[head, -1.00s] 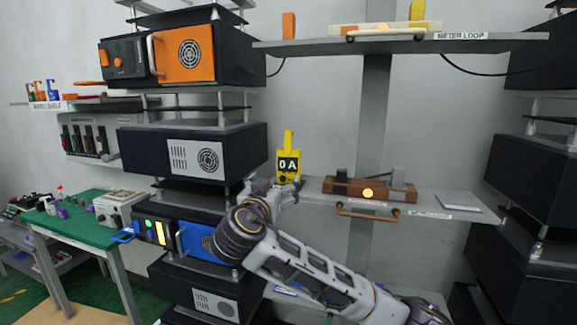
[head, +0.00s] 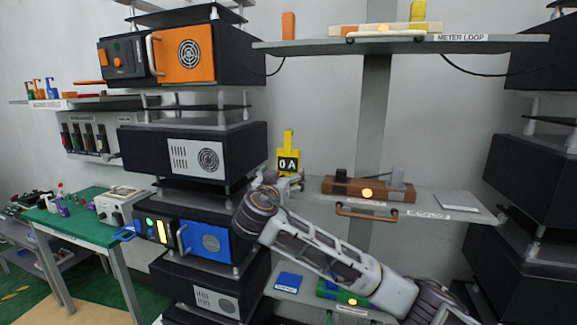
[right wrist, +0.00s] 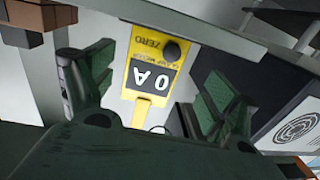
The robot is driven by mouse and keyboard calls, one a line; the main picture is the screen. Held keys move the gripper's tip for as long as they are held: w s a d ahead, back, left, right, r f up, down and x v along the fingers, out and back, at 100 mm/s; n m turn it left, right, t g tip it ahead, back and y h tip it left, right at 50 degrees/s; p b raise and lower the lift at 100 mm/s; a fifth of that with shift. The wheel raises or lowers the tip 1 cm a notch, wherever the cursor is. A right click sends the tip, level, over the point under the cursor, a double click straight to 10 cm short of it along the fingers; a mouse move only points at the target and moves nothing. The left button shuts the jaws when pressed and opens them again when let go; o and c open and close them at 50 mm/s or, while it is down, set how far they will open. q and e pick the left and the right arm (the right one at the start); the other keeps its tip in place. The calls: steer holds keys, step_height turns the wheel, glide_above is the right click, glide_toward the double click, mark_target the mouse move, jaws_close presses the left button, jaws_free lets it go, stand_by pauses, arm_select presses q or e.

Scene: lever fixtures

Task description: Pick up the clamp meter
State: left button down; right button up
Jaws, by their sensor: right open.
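The yellow clamp meter (head: 288,160) stands upright at the left end of the middle shelf, its dark display reading "0 A". My right gripper (head: 287,182) is in front of its lower part and hides its base in the head view. In the right wrist view the clamp meter (right wrist: 148,75) appears upside down between the two spread green-black fingers of my right gripper (right wrist: 150,88). The fingers are open, with a gap showing on each side of the meter. My left gripper is not in view.
A brown block with a lit orange lamp (head: 367,192) sits right of the meter on the middle shelf (head: 440,205). A handle bar (head: 366,211) juts from the shelf front. Stacked dark equipment boxes (head: 140,146) stand close on the left. The upper shelf (head: 500,40) hangs above.

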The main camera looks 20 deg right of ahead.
mark_target(288, 170)
steer(key=shift+w, duration=0.1)
steer(key=shift+w+d+r+p, duration=0.25)
steer(key=shift+w+d+p, duration=0.25)
steer(key=shift+w+d, duration=0.2)
steer(key=shift+p+x, duration=0.3)
steer(key=shift+x, duration=0.55)
steer(key=shift+w+d+f, duration=0.15)
steer(key=shift+w+d, duration=0.35)
steer(key=shift+w, duration=0.05)
steer(key=c, duration=1.3)
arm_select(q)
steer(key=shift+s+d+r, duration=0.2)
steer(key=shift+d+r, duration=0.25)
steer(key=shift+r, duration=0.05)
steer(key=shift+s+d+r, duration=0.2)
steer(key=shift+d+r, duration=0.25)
arm_select(e)
steer(key=shift+o, duration=0.2)
